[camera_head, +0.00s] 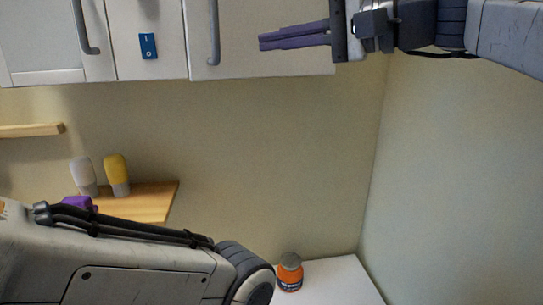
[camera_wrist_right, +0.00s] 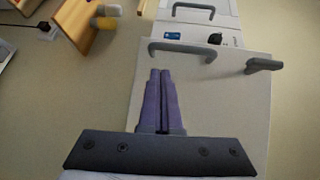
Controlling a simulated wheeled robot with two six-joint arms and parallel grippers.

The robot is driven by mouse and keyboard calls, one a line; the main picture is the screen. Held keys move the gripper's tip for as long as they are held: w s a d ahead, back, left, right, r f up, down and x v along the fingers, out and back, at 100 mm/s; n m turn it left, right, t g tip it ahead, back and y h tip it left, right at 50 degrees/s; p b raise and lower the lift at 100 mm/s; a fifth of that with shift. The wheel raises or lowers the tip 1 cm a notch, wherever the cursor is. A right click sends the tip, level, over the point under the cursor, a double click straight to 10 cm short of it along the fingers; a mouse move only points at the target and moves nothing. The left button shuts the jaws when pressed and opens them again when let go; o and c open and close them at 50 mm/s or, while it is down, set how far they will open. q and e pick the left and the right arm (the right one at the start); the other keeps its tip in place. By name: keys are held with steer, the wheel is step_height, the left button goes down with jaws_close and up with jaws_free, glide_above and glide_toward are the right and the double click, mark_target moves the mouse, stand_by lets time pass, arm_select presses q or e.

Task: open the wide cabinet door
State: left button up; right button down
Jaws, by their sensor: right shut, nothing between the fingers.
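The wide door (camera_head: 270,65) is the white panel at the right end of the wall cabinet and looks shut. Its grey bar handle (camera_head: 213,30) is near its left edge; this handle also shows in the right wrist view (camera_wrist_right: 180,48). My right gripper (camera_head: 262,42) is in front of this door, to the right of the handle and apart from it. Its purple fingers are together and empty, as the right wrist view (camera_wrist_right: 160,73) also shows. My left arm crosses the lower left of the head view; its gripper is out of sight.
A narrow panel with a blue switch (camera_head: 148,46) separates this door from another door with a handle (camera_head: 85,30). A dark grey handle (camera_wrist_right: 265,65) is at the panel's right edge. Bottles (camera_head: 117,175) stand on a wooden shelf; an orange jar (camera_head: 290,272) stands below.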

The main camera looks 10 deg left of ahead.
steer(key=s+a+f+n+g+h+b, duration=0.15)
steer(key=s+f+h, duration=0.25)
steer(key=f, duration=1.1)
steer(key=s+d+f+n+g+h, duration=0.15)
steer(key=s+f+h, duration=0.25)
steer(key=f, duration=1)
steer(key=s+d+f+n+g+h+b, duration=0.1)
steer(key=s+d+f+n+h, duration=0.2)
steer(key=s+f, duration=0.3)
steer(key=s+d+f+n+g+h+b, duration=0.1)
steer(key=s+d+f+n+h, duration=0.2)
steer(key=f, duration=1)
steer(key=s+d+n, duration=0.1)
steer(key=s+d, duration=0.1)
steer(key=s, duration=0.1)
steer(key=shift+s, duration=0.4)
steer(key=c, duration=1.1)
jaws_free()
steer(key=shift+s+d+f+n, duration=0.3)
steer(key=shift+d+f+n, duration=0.2)
steer(key=shift+d, duration=0.1)
steer(key=shift+o, duration=1.3)
steer(key=shift+s+d+f+h, duration=0.1)
steer(key=shift+d+h, duration=0.1)
steer(key=shift+h, duration=0.1)
